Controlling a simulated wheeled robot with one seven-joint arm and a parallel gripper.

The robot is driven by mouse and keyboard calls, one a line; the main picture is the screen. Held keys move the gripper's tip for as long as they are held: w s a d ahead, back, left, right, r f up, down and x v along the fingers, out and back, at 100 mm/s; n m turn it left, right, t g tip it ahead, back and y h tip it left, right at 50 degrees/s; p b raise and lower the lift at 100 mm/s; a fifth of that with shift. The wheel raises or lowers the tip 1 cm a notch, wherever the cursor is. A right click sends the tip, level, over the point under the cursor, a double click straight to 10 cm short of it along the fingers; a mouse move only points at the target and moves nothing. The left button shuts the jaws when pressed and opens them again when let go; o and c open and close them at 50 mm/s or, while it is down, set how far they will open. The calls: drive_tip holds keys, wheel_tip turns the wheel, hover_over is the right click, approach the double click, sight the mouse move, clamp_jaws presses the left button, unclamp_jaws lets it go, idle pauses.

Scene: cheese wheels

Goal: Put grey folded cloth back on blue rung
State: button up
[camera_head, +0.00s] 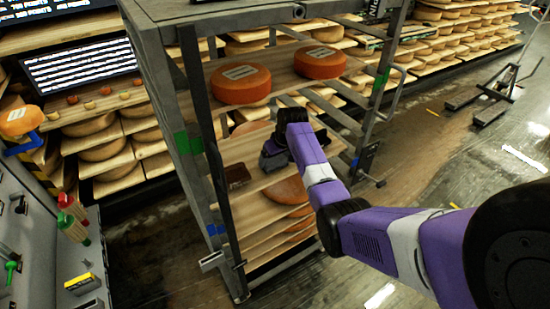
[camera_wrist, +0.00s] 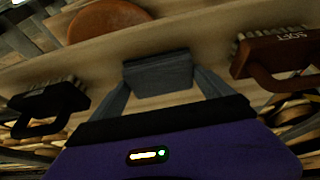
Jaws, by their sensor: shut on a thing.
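My gripper (camera_wrist: 158,85) is shut on the grey folded cloth (camera_wrist: 158,70), which sits between its two fingers over a wooden shelf board (camera_wrist: 205,50). In the head view my gripper (camera_head: 273,154) reaches into the rack at a middle shelf; the cloth is hard to separate from the gripper there. Whether the cloth touches the board is unclear. A blue mark (camera_head: 215,229) shows low on the rack's left side, below and left of my gripper. Green marks (camera_head: 187,143) show higher on the rack.
A brown brush marked SOFT (camera_wrist: 282,52) lies right of the cloth, a black brush (camera_wrist: 45,103) left. An orange cheese wheel (camera_wrist: 108,18) lies behind. The metal rack's posts (camera_head: 217,160) stand close around my arm. Two orange wheels (camera_head: 240,84) sit on the shelf above.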

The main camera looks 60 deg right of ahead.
drive_tip(key=o, duration=1.1)
drive_tip(key=shift+f, duration=0.1)
drive_tip(key=shift+c, duration=0.2)
drive_tip(key=v, duration=1.2)
